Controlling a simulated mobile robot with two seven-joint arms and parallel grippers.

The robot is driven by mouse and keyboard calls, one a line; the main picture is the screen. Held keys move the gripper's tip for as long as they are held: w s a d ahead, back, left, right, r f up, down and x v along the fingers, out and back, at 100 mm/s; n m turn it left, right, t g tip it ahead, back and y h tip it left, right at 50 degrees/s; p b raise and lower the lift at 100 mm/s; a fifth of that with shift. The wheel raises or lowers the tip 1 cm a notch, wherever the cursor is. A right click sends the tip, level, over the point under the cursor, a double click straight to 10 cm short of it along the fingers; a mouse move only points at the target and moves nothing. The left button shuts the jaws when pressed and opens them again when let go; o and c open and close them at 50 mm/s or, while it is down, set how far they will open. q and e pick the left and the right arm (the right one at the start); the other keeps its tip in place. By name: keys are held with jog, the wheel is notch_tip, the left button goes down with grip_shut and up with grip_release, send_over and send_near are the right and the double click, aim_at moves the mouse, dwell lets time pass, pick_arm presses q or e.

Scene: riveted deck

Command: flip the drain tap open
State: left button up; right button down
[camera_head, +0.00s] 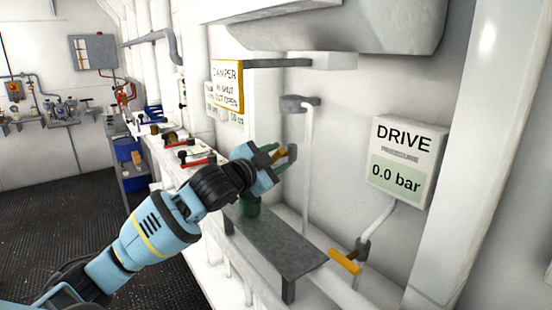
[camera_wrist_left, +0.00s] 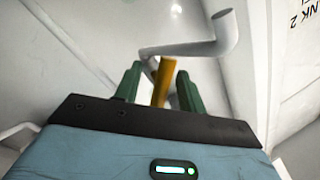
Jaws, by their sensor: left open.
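My left gripper (camera_head: 281,156) is open, with its green fingers reaching toward the wall pipework. The tap body is mostly hidden by my gripper. A second yellow lever (camera_head: 345,262) sits lower right, on the pipe below the drive gauge. No label tells which is the drain tap. My right gripper is out of view.
A drive pressure box (camera_head: 402,160) reading 0.0 bar is on the wall at right.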

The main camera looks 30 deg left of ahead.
pick_arm(q)
grip_shut()
jog(key=shift+n, duration=0.4)
jog(key=n+g, duration=0.1)
jog(key=n, duration=0.2)
jog(key=shift+d+n+g+h, duration=0.1)
jog(key=shift+n+g+h, duration=0.4)
jog(key=shift+n, duration=1.4)
grip_release()
jog(key=shift+s, duration=0.1)
